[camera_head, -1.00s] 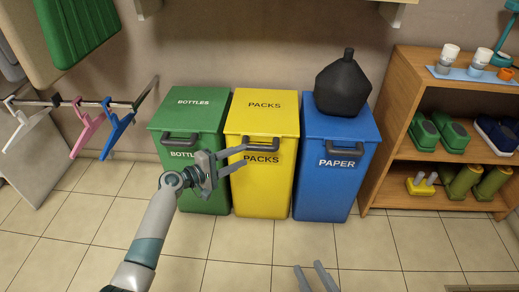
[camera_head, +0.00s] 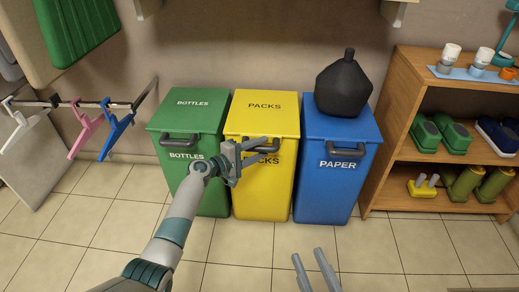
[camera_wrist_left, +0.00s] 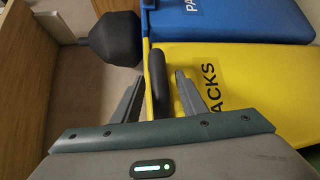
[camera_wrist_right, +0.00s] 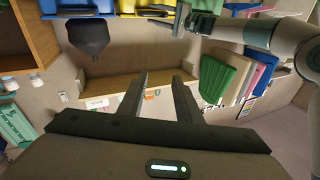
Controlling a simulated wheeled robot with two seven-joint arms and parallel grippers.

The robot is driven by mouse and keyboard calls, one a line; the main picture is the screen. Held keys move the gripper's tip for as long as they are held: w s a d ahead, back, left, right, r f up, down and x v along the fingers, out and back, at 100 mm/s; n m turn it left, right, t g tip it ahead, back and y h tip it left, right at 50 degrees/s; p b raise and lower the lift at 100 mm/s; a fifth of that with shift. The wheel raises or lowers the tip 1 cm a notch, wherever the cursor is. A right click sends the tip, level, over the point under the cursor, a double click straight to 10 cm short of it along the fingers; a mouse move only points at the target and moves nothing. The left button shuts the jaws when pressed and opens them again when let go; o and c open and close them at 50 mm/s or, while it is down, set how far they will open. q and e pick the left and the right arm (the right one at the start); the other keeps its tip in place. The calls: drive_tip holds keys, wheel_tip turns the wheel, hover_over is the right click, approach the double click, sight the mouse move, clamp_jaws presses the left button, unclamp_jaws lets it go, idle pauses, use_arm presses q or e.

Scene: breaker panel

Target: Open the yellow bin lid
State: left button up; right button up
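The yellow bin (camera_head: 262,195) stands between the green and blue bins, with its lid (camera_head: 264,110) closed and lettered PACKS. A dark handle (camera_head: 268,148) sits at the lid's front edge. My left gripper (camera_head: 260,148) is at this handle. In the left wrist view the left gripper (camera_wrist_left: 160,92) has its fingers apart, with the dark handle (camera_wrist_left: 157,80) between them; I see a gap on each side of it. The yellow bin (camera_wrist_left: 235,75) also shows there. My right gripper (camera_head: 314,262) is open and empty, low in front of the bins; it also shows in the right wrist view (camera_wrist_right: 160,82).
A green bin (camera_head: 192,110) stands left and a blue bin (camera_head: 335,200) right, close beside the yellow one. A black bag (camera_head: 343,84) rests on the blue lid. A wooden shelf (camera_head: 405,100) is at right, hangers (camera_head: 115,130) at left. The floor in front is clear.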

use_arm(q)
clamp_jaws()
